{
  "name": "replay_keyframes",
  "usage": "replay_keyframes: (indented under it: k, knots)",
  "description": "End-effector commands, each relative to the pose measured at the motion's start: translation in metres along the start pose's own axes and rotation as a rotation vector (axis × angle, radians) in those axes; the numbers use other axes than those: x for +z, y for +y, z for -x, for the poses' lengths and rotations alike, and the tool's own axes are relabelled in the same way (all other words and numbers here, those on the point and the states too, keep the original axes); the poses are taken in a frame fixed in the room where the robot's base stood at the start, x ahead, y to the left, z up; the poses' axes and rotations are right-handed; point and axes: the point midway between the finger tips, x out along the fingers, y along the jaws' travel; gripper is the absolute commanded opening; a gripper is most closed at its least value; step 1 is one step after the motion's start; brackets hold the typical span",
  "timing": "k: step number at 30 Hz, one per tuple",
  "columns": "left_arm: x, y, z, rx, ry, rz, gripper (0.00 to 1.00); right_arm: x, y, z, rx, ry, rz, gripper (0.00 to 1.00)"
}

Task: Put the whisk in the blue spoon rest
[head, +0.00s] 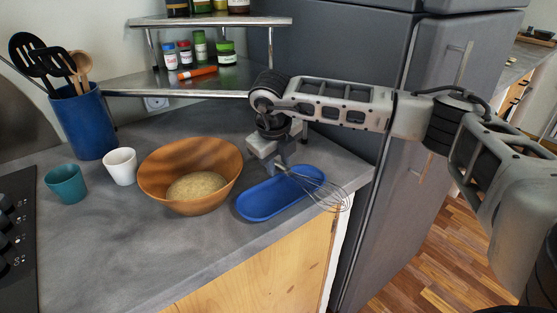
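The blue spoon rest (265,205) is a shallow oval dish on the grey counter, near the front right edge. The whisk (327,191) has a wire head that reaches over the right end of the spoon rest and past the counter edge. Its handle end is at my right gripper (284,166), which points down at the back of the spoon rest. The fingers look closed around the handle, though they are small and partly hidden. I cannot tell whether the whisk touches the dish. My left gripper is not in view.
A wooden bowl (160,177) of grain stands left of the spoon rest. A white cup (120,166), teal cup (66,184) and blue utensil crock (84,124) are farther left. A rack (155,84) with jars stands behind; a dark fridge (384,130) is at right.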

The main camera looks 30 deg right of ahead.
Motion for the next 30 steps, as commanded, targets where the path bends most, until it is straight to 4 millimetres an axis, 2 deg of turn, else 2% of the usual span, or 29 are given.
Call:
replay_keyframes:
  k: [1, 2, 7, 8, 18, 21, 25, 30]
  knots:
    - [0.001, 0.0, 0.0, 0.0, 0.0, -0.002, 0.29, -0.006, 0.007, -0.007, 0.009, 0.021, 0.013, 0.38]
    - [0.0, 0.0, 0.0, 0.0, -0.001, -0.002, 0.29, -0.006, 0.007, -0.006, 0.009, 0.02, 0.014, 0.38]
    - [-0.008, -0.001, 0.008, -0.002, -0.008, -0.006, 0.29, -0.002, 0.002, 0.011, 0.007, 0.019, 0.014, 0.38]
    - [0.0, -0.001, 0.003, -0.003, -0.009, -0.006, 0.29, -0.003, 0.004, 0.012, 0.008, 0.016, 0.014, 0.38]
    - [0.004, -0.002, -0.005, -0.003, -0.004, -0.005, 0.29, 0.0, 0.001, 0.089, 0.005, 0.007, 0.009, 0.38]
    - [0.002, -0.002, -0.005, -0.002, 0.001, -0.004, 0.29, 0.0, 0.001, 0.107, 0.003, 0.009, 0.009, 0.38]
    - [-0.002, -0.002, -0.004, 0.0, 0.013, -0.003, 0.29, 0.001, 0.0, 0.121, 0.003, 0.009, 0.007, 0.38]
    - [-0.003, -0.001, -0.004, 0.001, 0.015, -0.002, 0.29, 0.0, 0.0, 0.128, 0.002, 0.011, 0.007, 0.38]
